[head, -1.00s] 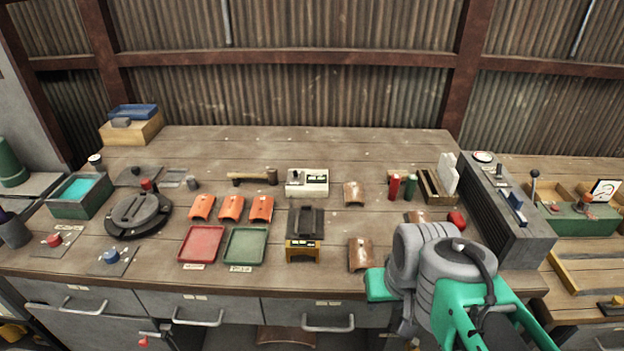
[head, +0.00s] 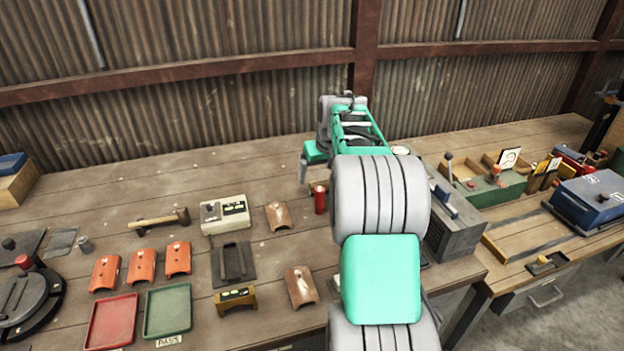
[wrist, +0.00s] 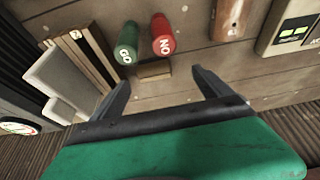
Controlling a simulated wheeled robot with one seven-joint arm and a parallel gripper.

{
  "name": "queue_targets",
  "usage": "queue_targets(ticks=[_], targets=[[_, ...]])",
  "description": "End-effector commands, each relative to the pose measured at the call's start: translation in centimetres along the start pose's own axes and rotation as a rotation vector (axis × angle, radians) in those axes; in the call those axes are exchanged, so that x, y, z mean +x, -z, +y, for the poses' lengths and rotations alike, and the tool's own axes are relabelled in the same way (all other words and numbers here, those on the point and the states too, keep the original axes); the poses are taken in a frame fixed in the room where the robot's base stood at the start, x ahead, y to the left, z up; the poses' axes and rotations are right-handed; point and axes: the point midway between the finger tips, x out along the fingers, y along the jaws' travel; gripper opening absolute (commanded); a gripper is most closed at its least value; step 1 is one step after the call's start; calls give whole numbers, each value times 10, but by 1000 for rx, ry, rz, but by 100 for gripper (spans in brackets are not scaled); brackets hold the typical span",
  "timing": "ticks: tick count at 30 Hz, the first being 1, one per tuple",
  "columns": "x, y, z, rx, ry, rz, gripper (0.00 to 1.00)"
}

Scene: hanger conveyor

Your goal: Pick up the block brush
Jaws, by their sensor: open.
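A small brown wooden block (wrist: 157,72), which looks like the block brush, lies on the wooden bench in the wrist view. It is just beyond the red and green cylinders. My gripper (wrist: 161,78) is open and empty, with its two dark fingers on either side of the block in the picture. I cannot tell how high the fingers are above the bench.
A red cylinder marked NO (wrist: 163,38) and a green one marked GO (wrist: 127,45) are close to the block. A wooden rack (wrist: 85,55) with pale slabs stands to the left. A brown curved tile (wrist: 230,18) and a white meter box (head: 224,214) are nearby.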

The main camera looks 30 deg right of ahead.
Motion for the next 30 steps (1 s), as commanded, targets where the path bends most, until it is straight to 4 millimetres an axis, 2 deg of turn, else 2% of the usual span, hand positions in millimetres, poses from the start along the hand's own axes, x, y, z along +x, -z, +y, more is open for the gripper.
queue_targets(ticks=[1, 3, 11, 16, 24, 30], targets=[[5, 3, 10, 7, -4, 2, 89], [12, 6, 18, 13, -6, 5, 89], [47, 7, 25, 22, -10, 3, 89], [77, 8, 23, 20, -9, 4, 89], [85, 9, 22, 18, -10, 8, 89], [85, 9, 21, 17, -9, 7, 74]])
